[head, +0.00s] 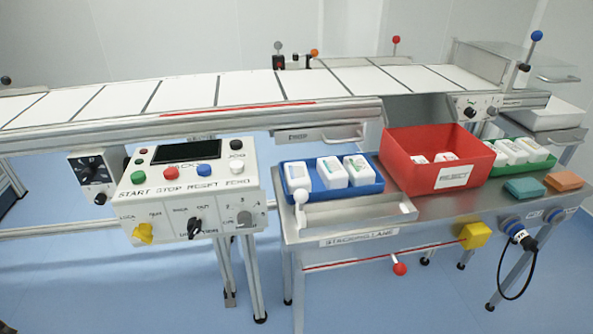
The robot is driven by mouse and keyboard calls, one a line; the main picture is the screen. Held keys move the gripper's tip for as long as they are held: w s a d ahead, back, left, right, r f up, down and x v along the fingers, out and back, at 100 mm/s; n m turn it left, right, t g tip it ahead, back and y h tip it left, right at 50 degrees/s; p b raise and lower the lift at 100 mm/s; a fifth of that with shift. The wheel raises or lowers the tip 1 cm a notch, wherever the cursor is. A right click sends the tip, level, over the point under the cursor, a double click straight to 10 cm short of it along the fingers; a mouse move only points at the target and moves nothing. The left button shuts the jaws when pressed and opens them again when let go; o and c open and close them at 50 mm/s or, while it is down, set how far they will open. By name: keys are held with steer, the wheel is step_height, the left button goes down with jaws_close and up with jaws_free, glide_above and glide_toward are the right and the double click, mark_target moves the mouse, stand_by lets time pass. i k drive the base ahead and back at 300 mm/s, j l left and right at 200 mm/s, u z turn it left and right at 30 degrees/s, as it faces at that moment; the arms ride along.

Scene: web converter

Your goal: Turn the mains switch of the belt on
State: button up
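The belt (235,88) runs across the back as white panels with dark cross strips. A dark box (93,178) with a black rotary knob hangs under its left part; its lettering is too small to read. A white control panel (192,196) stands in front, with START, STOP and RESET buttons, a yellow knob (143,233), a black knob (195,228) and a grey knob (245,219). A small panel with black knobs (470,112) sits under the belt's right part. I cannot tell which of these is the mains switch. My gripper is not in view.
A steel table (360,238) stands at the right with a blue tray (330,191), a red bin (398,148) and a green tray (552,160). A red-ended lever (400,268) and a black cable (531,270) project from its front. The floor at the lower left is clear.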

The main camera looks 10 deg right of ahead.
mark_target(101, 198)
steer(key=z, duration=0.7)
steer(key=u, duration=1.45)
